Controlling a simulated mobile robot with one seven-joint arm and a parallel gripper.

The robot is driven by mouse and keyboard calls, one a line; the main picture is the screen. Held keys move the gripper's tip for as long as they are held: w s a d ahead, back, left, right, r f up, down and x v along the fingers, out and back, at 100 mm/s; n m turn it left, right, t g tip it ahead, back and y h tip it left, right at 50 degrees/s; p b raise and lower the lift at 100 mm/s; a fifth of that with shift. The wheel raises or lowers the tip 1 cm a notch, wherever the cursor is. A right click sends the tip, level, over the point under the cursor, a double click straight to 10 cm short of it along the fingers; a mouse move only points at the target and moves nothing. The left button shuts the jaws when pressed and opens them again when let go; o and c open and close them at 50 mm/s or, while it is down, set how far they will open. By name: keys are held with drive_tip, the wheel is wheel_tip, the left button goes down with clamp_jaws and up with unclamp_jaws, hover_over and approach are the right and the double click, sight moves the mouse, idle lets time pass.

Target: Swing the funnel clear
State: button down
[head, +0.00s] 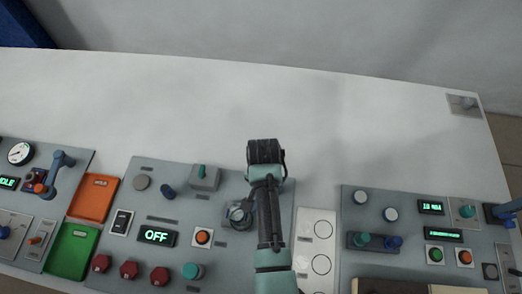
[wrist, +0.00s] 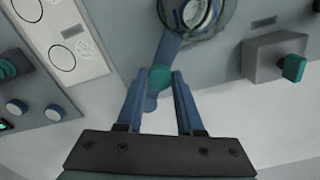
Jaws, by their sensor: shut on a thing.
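A blue swing arm (wrist: 168,47) in the wrist view has a teal knob (wrist: 160,77) near its end. It runs up to a round, dark-rimmed piece (wrist: 195,15), which appears to be the funnel, with a pale disc inside. The top of this piece is cut off by the frame. In the head view the round piece (head: 238,213) sits on the middle panel, just left of my arm. My gripper (wrist: 160,80) is shut on the arm's knob end, one blue finger on either side. In the head view my wrist and arm hide the fingers and the knob.
A white strip with round outlines (head: 316,230) lies right of my arm, before the right panel (head: 400,240).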

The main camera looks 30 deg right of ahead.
drive_tip(key=shift+s+d+n+p, duration=0.6)
drive_tip(key=shift+d+n, duration=0.05)
drive_tip(key=shift+n, duration=1.1)
drive_tip(key=shift+s+d+n+p, duration=0.6)
drive_tip(key=shift+n, duration=1.1)
drive_tip(key=shift+s+d+n+p, duration=0.6)
drive_tip(key=shift+d+n, duration=0.05)
drive_tip(key=shift+n, duration=1.1)
drive_tip(key=c, duration=0.5)
unclamp_jaws()
drive_tip(key=shift+c, duration=0.2)
drive_tip(key=shift+r, duration=0.1)
wheel_tip(320, 180, up, 13)
drive_tip(key=b, duration=0.1)
